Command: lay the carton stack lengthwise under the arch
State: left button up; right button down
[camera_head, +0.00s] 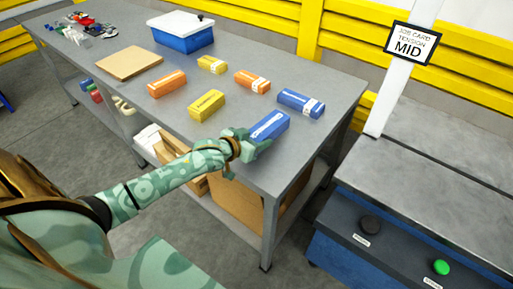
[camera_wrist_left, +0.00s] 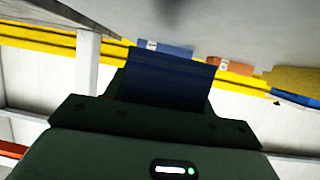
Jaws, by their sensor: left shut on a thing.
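My left gripper (camera_head: 256,143) is shut on a blue carton stack (camera_head: 270,124) at the near edge of the grey table. In the left wrist view, that stack (camera_wrist_left: 170,76) shows dark blue, straight ahead of the gripper body. Whether it touches the tabletop I cannot tell. A second blue stack (camera_head: 301,102) lies behind it to the right. Two orange stacks (camera_head: 167,84) (camera_head: 252,81) and two yellow stacks (camera_head: 206,105) (camera_head: 212,64) lie further left and back. A white post (camera_head: 400,70) rises at the machine on the right; I see no whole arch. My right gripper is out of view.
The grey table (camera_head: 140,43) also holds a brown board (camera_head: 130,63), a blue box with a white lid (camera_head: 181,38) and small clutter at its far end. Right of a floor gap stands the machine (camera_head: 440,150), with a black knob (camera_head: 370,224) and green button (camera_head: 441,267).

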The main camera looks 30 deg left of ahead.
pick_arm(q)
jog(key=f, duration=0.3)
jog(key=shift+w+a+b, duration=0.35)
jog(key=shift+b, duration=0.05)
jog(key=shift+f, duration=0.25)
jog(key=shift+f, duration=0.15)
jog(key=o, duration=1.2)
jog(key=shift+c, duration=0.2)
jog(key=shift+f, duration=0.1)
